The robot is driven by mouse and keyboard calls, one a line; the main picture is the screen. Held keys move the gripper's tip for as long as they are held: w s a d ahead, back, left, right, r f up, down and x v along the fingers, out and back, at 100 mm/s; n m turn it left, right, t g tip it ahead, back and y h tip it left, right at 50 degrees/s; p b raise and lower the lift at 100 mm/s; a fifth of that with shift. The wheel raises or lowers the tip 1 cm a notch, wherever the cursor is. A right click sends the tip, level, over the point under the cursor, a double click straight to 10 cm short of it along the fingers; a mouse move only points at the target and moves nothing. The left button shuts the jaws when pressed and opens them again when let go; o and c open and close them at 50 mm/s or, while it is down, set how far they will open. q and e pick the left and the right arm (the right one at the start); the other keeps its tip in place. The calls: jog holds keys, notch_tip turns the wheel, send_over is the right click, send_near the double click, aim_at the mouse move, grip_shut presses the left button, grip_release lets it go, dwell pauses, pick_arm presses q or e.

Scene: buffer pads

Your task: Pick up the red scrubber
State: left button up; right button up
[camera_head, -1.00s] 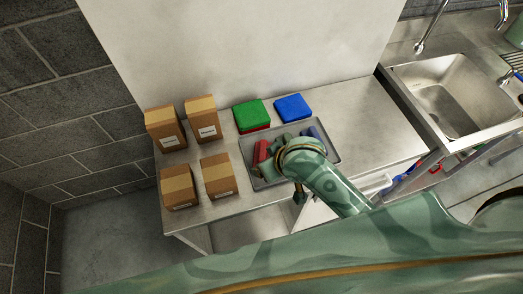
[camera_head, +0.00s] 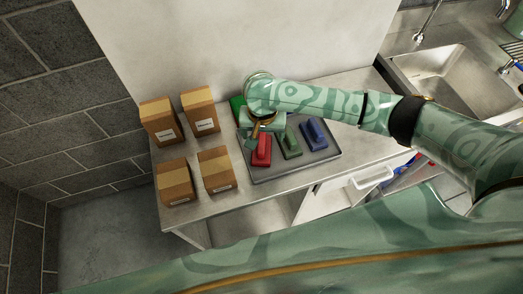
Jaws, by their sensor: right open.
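The red scrubber (camera_head: 261,152) lies at the left end of a grey tray (camera_head: 298,168) on the steel counter. A green scrubber (camera_head: 291,143) and a blue scrubber (camera_head: 315,134) lie beside it to the right in the same tray. My right gripper (camera_head: 257,133) is open, at the back end of the red scrubber. My wrist hides part of the jaws, and I cannot tell whether they touch the scrubber. My left gripper is not in view.
Cardboard boxes (camera_head: 175,183) stand on the counter left of the tray. A green pad (camera_head: 237,105) shows partly behind my right wrist. A sink (camera_head: 440,82) is at the right. The counter's front strip (camera_head: 215,208) is clear.

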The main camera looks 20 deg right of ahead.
aim_at(262, 142)
jog(key=f, duration=0.1)
jog(key=f+b, duration=0.1)
jog(key=f, duration=0.2)
jog(key=shift+w, duration=0.25)
jog(key=f+b, duration=0.1)
jog(key=f, duration=0.1)
jog(key=w+f+b, duration=0.1)
jog(key=f+b, duration=0.1)
jog(key=f, duration=0.1)
jog(key=shift+w+d+f, duration=0.1)
jog(key=shift+w, duration=0.1)
jog(key=shift+s, duration=0.1)
jog(key=shift+c, duration=0.3)
jog(key=c, duration=1.1)
